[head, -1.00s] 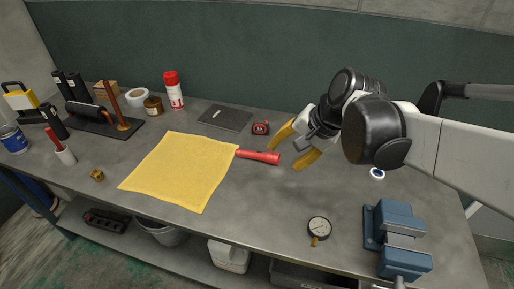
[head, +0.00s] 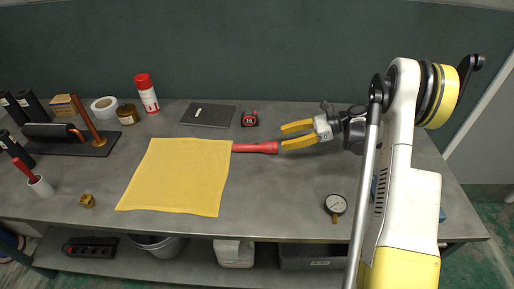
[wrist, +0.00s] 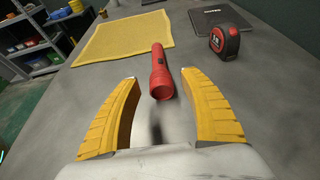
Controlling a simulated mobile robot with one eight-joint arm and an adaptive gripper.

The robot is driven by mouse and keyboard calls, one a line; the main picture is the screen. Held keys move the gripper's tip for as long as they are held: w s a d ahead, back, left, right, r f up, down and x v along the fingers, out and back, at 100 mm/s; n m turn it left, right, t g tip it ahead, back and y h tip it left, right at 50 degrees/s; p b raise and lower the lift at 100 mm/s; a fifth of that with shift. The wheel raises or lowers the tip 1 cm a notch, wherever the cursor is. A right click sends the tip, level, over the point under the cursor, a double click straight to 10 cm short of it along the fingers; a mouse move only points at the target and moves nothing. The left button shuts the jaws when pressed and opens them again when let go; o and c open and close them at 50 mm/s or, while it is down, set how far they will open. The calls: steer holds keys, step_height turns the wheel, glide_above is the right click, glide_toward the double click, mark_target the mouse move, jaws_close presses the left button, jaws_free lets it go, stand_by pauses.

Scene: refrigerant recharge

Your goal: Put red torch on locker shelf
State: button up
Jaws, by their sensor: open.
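The red torch (head: 256,147) lies on the grey workbench, its left end at the right edge of the yellow cloth (head: 180,178). In the wrist view the torch (wrist: 160,74) lies ahead, with its wide round end facing me. My gripper (head: 283,137) is open and empty just right of the torch, low over the bench. In the wrist view its yellow fingers (wrist: 160,88) stand either side of the torch's near end, apart from it. I cannot identify the locker shelf for certain; grey shelving (wrist: 36,50) shows at the far left of the wrist view.
A tape measure (head: 249,119) and a dark notebook (head: 208,115) lie behind the torch. A red-and-white spray can (head: 147,93) stands at the back. A dial gauge (head: 335,205) lies in front right. The bench's front middle is clear. Bins stand on the lower shelf.

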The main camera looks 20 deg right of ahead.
mark_target(259, 145)
steer(key=b+x, duration=0.1)
steer(key=x, duration=0.4)
steer(key=shift+f, duration=0.15)
steer(key=b+x, duration=0.2)
steer(key=x, duration=0.3)
steer(key=shift+s+a+f+b, duration=0.1)
steer(key=shift+s+f+b, duration=0.05)
steer(key=shift+f+b, duration=0.15)
steer(key=shift+r, duration=0.15)
jaws_close()
